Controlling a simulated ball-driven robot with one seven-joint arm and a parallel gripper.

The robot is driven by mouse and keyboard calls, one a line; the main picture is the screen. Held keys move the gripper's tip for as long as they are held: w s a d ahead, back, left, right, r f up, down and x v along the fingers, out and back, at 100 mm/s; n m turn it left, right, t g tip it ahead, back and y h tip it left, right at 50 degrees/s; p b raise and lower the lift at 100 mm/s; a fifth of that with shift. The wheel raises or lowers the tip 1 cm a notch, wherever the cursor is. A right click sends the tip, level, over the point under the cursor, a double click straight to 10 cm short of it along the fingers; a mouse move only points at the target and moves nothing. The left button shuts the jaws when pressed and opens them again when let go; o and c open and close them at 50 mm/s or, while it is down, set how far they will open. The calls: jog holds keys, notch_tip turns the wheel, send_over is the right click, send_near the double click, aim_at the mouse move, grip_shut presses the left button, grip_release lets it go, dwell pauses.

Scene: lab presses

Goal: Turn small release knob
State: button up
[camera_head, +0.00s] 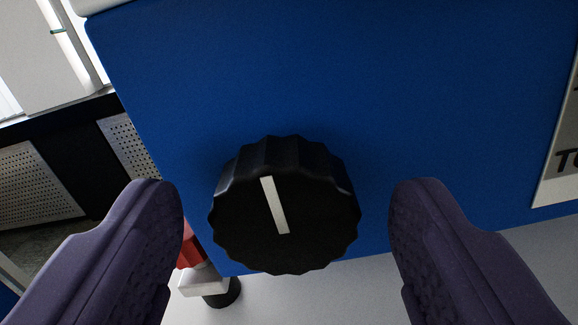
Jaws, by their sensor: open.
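The release knob (320,225) is black and round with a scalloped edge. It sits on the blue panel (350,80) near the panel's lower edge. A white pointer line on its face runs from upper left to lower right, close to upright. My gripper (287,215) is open, with one purple finger to the left of the knob and the other to the right. Gaps show between both fingers and the knob, so neither seems to touch it. The knob's shaft is hidden behind its face.
A white label (562,160) with dark lettering, cut off by the frame, is on the panel at right. A red and white part with a black foot (222,296) shows below the panel at lower left. Perforated grey panels (35,185) stand in the left background.

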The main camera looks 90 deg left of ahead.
jog(key=shift+a, duration=0.2)
jog(key=c, duration=1.1)
jog(key=shift+o, duration=0.2)
